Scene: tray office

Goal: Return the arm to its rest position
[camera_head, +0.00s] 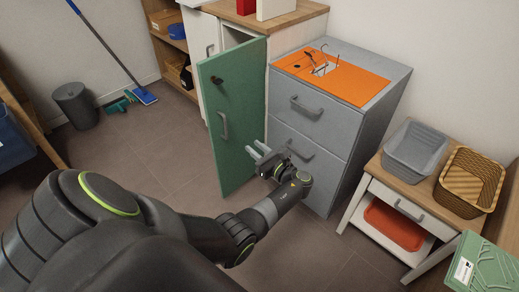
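My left arm reaches in from the lower left across the picture. Its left gripper (257,150) is in front of the grey drawer cabinet (340,128), close to the edge of the open green door (235,115). Its two pale fingers stand apart with nothing visible between them. I cannot tell whether the gripper touches the door or the cabinet. My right gripper is not in view.
An orange mat (345,84) with glasses lies on the cabinet. A side table (393,182) at right bears a grey bin (414,150) and a wicker basket (469,182). A trash can (76,106) and blue broom (145,96) are far left. Floor between is clear.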

